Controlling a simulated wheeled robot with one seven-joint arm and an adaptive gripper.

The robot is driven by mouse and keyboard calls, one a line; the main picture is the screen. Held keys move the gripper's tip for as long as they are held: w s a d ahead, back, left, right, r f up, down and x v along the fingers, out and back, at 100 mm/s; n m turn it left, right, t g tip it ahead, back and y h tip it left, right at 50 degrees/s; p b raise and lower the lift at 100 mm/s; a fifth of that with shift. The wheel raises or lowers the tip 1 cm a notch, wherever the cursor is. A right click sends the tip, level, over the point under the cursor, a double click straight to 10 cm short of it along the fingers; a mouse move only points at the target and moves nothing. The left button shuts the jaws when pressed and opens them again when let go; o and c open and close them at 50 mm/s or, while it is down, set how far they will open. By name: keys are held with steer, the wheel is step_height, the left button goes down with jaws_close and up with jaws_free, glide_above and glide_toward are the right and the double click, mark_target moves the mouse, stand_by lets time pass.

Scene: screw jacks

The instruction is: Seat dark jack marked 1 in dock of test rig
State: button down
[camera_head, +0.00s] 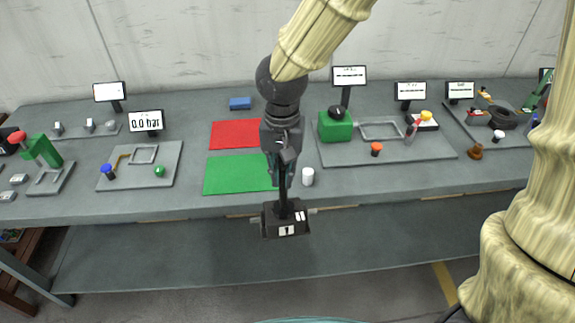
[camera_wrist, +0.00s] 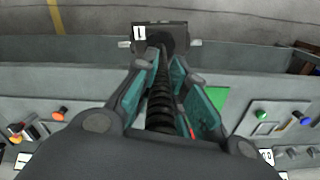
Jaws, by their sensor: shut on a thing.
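The dark jack marked 1 (camera_head: 287,222) hangs upright in front of the bench's front edge. Its black block-shaped base with the white label is at the bottom. My gripper (camera_head: 281,178) is shut on its upright screw, above the base. In the wrist view the ribbed screw (camera_wrist: 161,95) runs between the teal finger pads, and the base (camera_wrist: 168,40) shows beyond them. Raised rectangular frames show on several plates: one on the right-centre plate (camera_head: 381,129) beside a green block, one on the left plate (camera_head: 143,154). I cannot tell which is the test rig's dock.
A green mat (camera_head: 232,174) and a red mat (camera_head: 233,134) lie mid-bench. A white cylinder (camera_head: 308,177) stands close right of my gripper. A blue block (camera_head: 240,103) lies at the back. A "0.0 bar" display (camera_head: 146,122) stands behind the left plate. Knobs and jacks crowd the right end.

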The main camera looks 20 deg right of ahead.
steer(key=w+a+f+n, duration=0.2)
steer(key=a+f, duration=0.1)
steer(key=f, duration=0.5)
steer(key=w+a+f+n, duration=0.2)
steer(key=w+a+f, duration=0.1)
steer(key=f, duration=0.5)
steer(key=w+a+f+n, duration=0.2)
steer(key=a+f, duration=0.3)
steer(key=f, duration=0.3)
steer(key=shift+w+f, duration=0.25)
steer(key=shift+w, duration=0.5)
steer(key=shift+d, duration=0.1)
